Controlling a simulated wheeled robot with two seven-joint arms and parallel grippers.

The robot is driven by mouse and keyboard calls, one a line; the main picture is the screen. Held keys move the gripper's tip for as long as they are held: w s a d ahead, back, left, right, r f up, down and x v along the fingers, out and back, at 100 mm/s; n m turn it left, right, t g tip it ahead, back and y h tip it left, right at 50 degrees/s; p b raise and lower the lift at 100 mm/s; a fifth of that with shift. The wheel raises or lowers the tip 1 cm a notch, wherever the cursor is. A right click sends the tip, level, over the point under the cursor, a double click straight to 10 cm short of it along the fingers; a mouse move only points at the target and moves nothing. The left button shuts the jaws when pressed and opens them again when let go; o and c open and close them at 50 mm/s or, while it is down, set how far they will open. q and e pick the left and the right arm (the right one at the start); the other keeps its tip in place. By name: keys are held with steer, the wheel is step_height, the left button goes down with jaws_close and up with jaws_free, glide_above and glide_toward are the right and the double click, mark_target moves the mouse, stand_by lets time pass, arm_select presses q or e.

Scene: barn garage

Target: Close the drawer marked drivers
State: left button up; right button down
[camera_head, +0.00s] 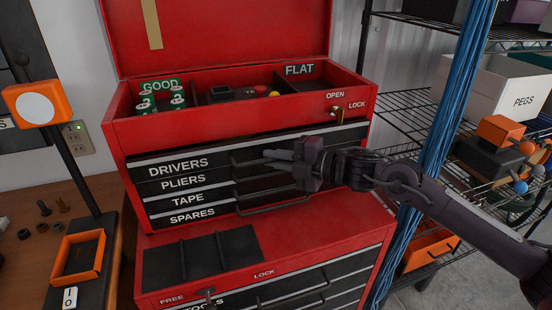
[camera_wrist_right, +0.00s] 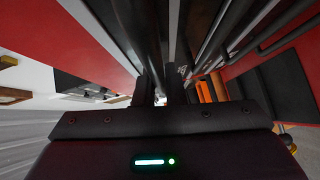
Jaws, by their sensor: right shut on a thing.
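The drawer marked DRIVERS (camera_head: 178,167) is the top black drawer of the red tool chest (camera_head: 225,218). It looks nearly flush with the drawers below, but my gripper hides its right part and I cannot tell whether a small gap is left. My right gripper (camera_head: 272,159) reaches in from the right in front of this drawer, fingers pointing left. It is shut on the drawer's dark bar handle (camera_head: 238,160), mostly hidden by the fingers. In the right wrist view the fingers (camera_wrist_right: 161,90) are close together along the drawer fronts. My left gripper is not in view.
Drawers marked PLIERS (camera_head: 182,183), TAPE and SPARES lie below, with bar handles. Blue cables (camera_head: 455,95) and a wire shelf (camera_head: 405,100) stand close on the right.

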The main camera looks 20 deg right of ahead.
steer(key=shift+w+b, duration=0.4)
steer(key=shift+w, duration=0.85)
steer(key=shift+r, duration=0.1)
steer(key=c, duration=1.5)
jaws_free()
steer(key=shift+d, duration=0.1)
